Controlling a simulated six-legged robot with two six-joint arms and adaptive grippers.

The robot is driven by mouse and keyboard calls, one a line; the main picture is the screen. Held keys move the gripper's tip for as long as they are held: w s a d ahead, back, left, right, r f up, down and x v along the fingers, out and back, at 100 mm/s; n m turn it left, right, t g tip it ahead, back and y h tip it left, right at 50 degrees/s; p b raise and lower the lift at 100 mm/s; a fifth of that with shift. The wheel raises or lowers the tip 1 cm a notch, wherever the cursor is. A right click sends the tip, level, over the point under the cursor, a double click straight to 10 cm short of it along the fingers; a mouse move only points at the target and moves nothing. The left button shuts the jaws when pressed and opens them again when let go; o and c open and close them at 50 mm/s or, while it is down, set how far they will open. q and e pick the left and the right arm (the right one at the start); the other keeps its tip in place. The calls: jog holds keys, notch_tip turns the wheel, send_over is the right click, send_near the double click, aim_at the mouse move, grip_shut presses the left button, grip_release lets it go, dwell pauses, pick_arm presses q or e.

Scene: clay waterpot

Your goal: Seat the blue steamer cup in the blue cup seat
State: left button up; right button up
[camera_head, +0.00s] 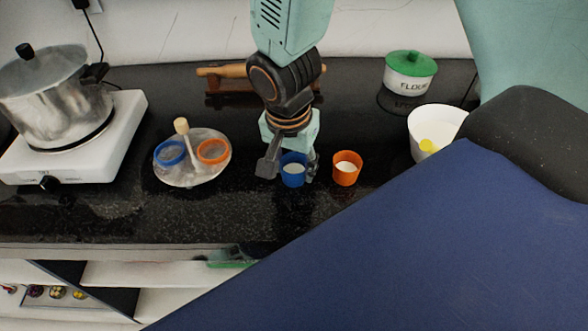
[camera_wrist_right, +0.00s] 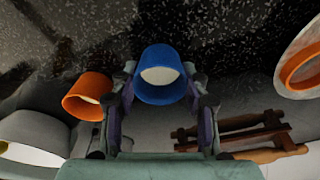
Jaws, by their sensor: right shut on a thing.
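The blue steamer cup (camera_head: 293,174) stands upright on the dark counter, with pale content inside. My right gripper (camera_head: 289,172) is around it, a finger on each side, shut on it. In the right wrist view the blue cup (camera_wrist_right: 161,78) sits between the two fingers of the gripper (camera_wrist_right: 162,95). The blue cup seat (camera_head: 170,153) is a blue ring on the left of a round metal plate (camera_head: 190,180), to the left of the gripper. My left gripper is not in view.
An orange cup (camera_head: 347,167) stands close right of the blue cup. An orange ring (camera_head: 213,150) and a wooden knob (camera_head: 182,127) are on the plate. A pot (camera_head: 55,95) on a white burner is at left. A white bowl (camera_head: 430,130) and flour jar (camera_head: 410,80) are at right.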

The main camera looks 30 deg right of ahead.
jog(key=shift+w+a, duration=0.1)
jog(key=shift+c, duration=0.6)
notch_tip(320, 180, up, 10)
jog(key=p, duration=0.3)
jog(key=shift+p, duration=0.3)
